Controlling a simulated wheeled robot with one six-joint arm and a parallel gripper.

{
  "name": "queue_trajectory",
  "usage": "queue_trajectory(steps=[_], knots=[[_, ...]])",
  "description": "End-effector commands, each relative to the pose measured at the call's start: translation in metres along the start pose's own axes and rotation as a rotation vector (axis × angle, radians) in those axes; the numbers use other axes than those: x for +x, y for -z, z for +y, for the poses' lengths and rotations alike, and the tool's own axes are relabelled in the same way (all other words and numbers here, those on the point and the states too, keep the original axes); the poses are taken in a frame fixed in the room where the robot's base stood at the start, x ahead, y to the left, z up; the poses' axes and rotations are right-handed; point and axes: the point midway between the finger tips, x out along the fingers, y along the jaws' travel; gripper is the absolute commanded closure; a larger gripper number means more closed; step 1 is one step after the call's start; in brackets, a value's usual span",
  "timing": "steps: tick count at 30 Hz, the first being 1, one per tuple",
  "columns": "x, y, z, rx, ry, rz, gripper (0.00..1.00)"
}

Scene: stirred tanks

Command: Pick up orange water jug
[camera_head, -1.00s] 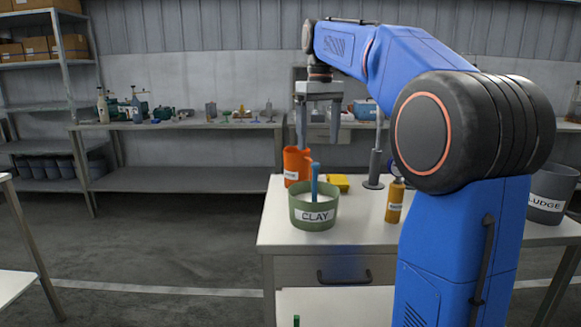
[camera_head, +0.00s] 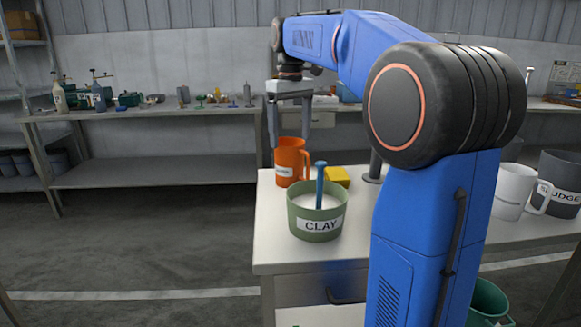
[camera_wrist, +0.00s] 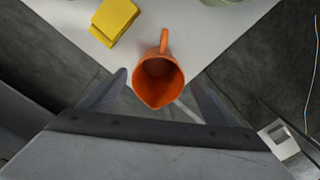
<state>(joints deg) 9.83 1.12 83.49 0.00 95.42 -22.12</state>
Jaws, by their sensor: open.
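The orange water jug (camera_head: 290,160) stands upright near the back left corner of the white worktop, with a white label on its front. In the wrist view the jug (camera_wrist: 158,80) shows from above, with its handle pointing to the top of the picture and its hollow inside visible. My gripper (camera_head: 290,142) points down over the jug with its fingers apart. In the wrist view the open fingers of my gripper (camera_wrist: 160,82) lie to either side of the jug's lower part. Whether they touch it cannot be told.
A green tub labelled CLAY (camera_head: 316,215) with a blue-handled tool stands in front of the jug. A yellow block (camera_head: 337,176) lies just right of it. A white jug (camera_head: 513,190) and a grey SLUDGE bucket (camera_head: 558,181) stand at the right. The worktop's left edge is close to the jug.

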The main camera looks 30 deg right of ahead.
Motion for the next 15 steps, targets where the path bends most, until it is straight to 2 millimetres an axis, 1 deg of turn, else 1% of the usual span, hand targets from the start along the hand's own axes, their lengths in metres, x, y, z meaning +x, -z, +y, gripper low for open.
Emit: queue_trajectory(steps=[1,3,9,12,15], knots=[[0.009,-0.001,0.000,0.000,0.001,-0.002,0.18],[0.022,-0.001,0.000,0.000,0.001,-0.001,0.18],[0.054,0.000,0.000,0.000,0.001,-0.001,0.18],[0.065,0.000,0.000,0.000,0.000,0.000,0.18],[0.071,0.000,0.000,0.000,0.000,0.000,0.18]])
